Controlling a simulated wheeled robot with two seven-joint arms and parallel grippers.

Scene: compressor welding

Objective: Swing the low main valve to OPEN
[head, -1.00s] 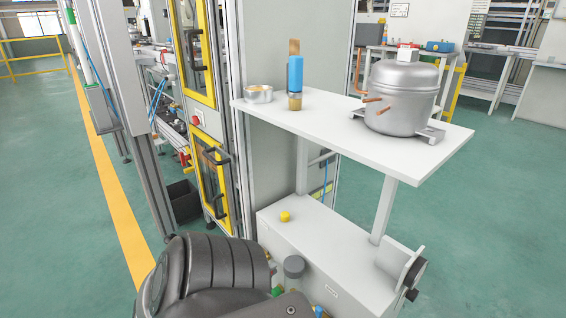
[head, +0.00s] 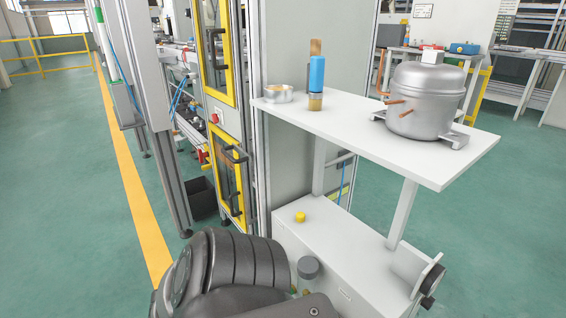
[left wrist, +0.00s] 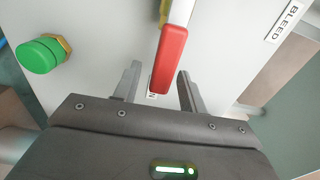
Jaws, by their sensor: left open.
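The valve lever with a red grip (left wrist: 170,60) and pale metal shank shows in the left wrist view, on a light grey panel (left wrist: 105,45). My left gripper (left wrist: 158,88) is open, with one finger on each side of the red grip's lower end. The fingers look apart from the grip; I cannot tell its depth between them. A small label (left wrist: 152,97) behind the grip is mostly hidden, only a letter like N showing. In the head view my dark left arm hides the lever and gripper. My right gripper is in neither view.
A green knob (left wrist: 38,55) on a brass fitting sticks out left of the lever. A BLEED label (left wrist: 281,20) is at upper right. In the head view, a white shelf (head: 440,172) carrying a compressor (head: 425,100) overhangs the grey box (head: 330,250) with a yellow knob (head: 300,217).

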